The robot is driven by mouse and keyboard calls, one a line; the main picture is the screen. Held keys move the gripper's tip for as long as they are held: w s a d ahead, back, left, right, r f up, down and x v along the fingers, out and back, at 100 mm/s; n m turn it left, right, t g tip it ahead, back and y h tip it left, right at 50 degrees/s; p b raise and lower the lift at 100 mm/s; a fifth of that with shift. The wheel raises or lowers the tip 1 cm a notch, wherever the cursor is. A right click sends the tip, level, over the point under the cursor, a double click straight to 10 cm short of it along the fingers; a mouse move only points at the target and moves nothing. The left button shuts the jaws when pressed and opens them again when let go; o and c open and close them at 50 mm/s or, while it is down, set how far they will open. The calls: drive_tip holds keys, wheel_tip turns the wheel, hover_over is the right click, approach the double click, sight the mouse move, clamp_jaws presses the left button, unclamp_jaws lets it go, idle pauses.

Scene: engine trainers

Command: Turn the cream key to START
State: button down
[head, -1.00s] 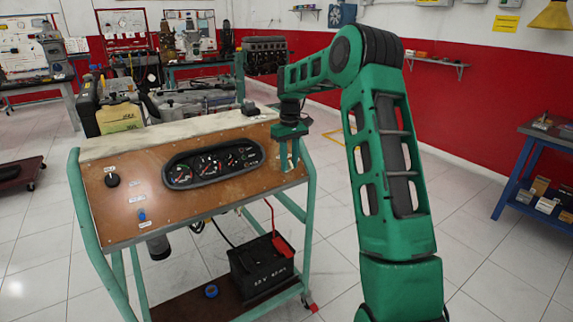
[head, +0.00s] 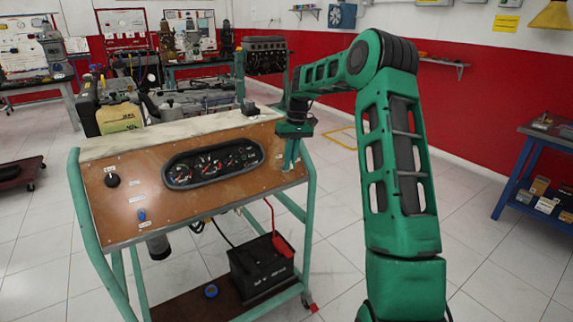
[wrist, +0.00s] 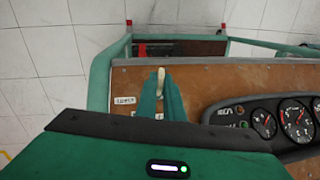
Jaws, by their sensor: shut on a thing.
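The cream key (wrist: 160,77) shows in the wrist view as a short pale stem between the tips of my green fingers. My gripper (wrist: 160,92) is shut on it, in front of the brown panel (wrist: 203,78). In the head view my gripper (head: 290,160) is at the right end of the tilted brown panel (head: 125,210), and the key cannot be made out there. A small white label (wrist: 124,100) lies beside the fingers in the wrist view; its lettering is too small to read surely.
A gauge cluster (head: 213,163) sits on the panel, left of my gripper. A black knob (head: 112,180) and a blue knob (head: 142,214) are farther left. A battery (head: 258,268) stands on the trolley's lower shelf. Open floor lies right of the trolley.

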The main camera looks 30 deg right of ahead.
drive_tip(key=m+y, duration=0.2)
drive_tip(key=m+t+y, duration=0.1)
drive_tip(key=m+y, duration=0.1)
drive_tip(key=shift+s+d+f, duration=0.1)
drive_tip(key=shift+d, duration=0.3)
drive_tip(key=m+t+y, duration=0.1)
drive_tip(key=m+y, duration=0.1)
drive_tip(key=m+t+y, duration=0.1)
drive_tip(key=m+t, duration=0.1)
drive_tip(key=shift+s+d+f+m+y, duration=0.1)
drive_tip(key=shift+s+f+m+y, duration=0.05)
drive_tip(key=shift+m+y, duration=0.2)
drive_tip(key=c, duration=1.9)
unclamp_jaws()
drive_tip(key=shift+f, duration=0.1)
drive_tip(key=shift+o, duration=0.2)
drive_tip(key=shift+d, duration=0.1)
drive_tip(key=v, duration=1)
drive_tip(key=shift+d, duration=0.25)
drive_tip(key=shift+s, duration=0.1)
